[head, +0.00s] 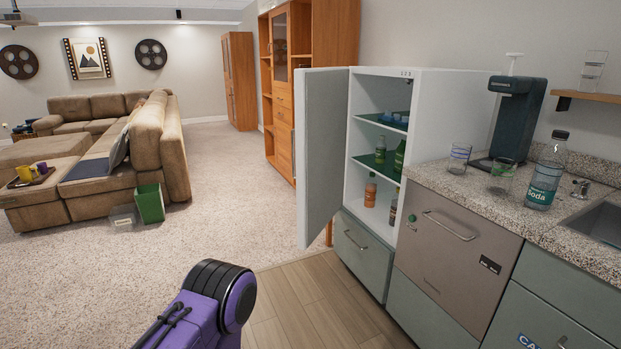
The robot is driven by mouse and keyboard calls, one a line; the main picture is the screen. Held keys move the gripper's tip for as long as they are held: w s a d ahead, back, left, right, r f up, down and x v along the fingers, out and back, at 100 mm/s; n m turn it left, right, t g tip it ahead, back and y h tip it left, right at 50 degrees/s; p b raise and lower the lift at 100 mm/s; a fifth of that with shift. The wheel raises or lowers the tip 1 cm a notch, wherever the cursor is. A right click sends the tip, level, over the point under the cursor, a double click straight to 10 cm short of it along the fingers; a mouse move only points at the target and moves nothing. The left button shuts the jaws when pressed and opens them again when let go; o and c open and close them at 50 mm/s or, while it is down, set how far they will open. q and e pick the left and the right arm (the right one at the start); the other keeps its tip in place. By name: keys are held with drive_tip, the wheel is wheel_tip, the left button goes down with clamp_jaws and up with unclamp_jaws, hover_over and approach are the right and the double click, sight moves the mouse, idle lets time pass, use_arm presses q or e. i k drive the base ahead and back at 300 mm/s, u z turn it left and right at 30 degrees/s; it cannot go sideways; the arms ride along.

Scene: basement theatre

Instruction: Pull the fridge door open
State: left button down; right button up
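The fridge (437,84) is a white cabinet right of centre in the head view. Its door (324,150) stands wide open, swung out to the left, with its inner face partly visible. The shelves inside show green bottles (380,150), an orange bottle (370,190) and a blue item on the top shelf. A purple and black part of my own arm shows at the bottom, apart from the door. Neither of my grippers shows in the picture.
A counter (450,185) right of the fridge holds glasses, a soda maker (515,115) and a soda bottle (545,170). Grey drawers (362,250) sit below the fridge. Wooden cabinets (283,100) stand behind the door. The floor (310,305) in front is clear.

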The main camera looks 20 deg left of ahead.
sight(321, 94)
drive_tip(key=u, duration=0.65)
drive_tip(key=i, duration=1.55)
drive_tip(key=z, duration=0.35)
